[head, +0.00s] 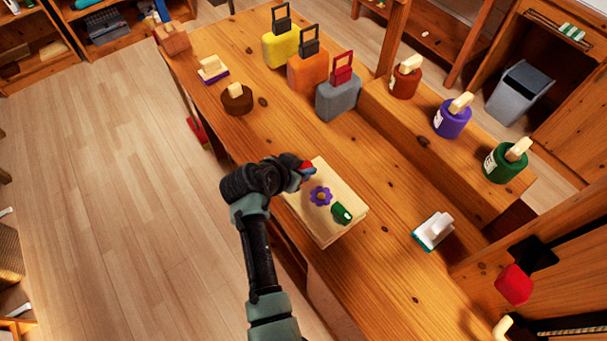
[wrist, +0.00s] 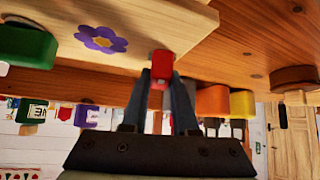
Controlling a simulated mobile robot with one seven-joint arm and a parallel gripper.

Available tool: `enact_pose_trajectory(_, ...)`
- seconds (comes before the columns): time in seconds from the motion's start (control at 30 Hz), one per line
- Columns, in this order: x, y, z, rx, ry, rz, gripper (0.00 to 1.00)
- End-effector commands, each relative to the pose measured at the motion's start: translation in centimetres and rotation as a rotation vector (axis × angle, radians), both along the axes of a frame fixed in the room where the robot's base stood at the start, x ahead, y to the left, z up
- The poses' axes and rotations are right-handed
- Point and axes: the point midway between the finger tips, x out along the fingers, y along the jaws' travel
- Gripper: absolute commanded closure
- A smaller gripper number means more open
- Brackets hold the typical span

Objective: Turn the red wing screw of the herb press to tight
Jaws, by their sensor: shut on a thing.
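The herb press is a pale wooden block (head: 318,233) on the wooden table, with a purple flower (head: 321,196) on its top. A green wing screw (head: 341,214) sits near its right corner. The red wing screw (head: 307,165) shows only in part in the head view, beside my gripper (head: 303,172) at the block's far left corner. In the wrist view the red screw (wrist: 161,66) is between the two fingertips of my gripper (wrist: 161,82), which is shut on it. The flower (wrist: 102,39) and green screw (wrist: 27,46) lie to the left there.
A white block with a teal base (head: 433,231) stands right of the press. Yellow, orange and grey blocks with handles (head: 338,96) stand behind. Red, purple and green jars (head: 452,118) stand on a raised shelf. A brown round piece (head: 237,99) stands at the back left.

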Motion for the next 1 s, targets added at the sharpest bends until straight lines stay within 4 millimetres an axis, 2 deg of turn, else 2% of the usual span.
enact_pose_trajectory(0.03, 0.23, 0.18, -0.50, 0.001, -0.006, -0.034, 1.00)
enact_pose_trajectory(0.4, 0.12, 0.03, -0.23, 0.003, -0.002, -0.243, 1.00)
enact_pose_trajectory(1.0, -0.02, -0.09, -0.04, 0.003, 0.002, -0.302, 1.00)
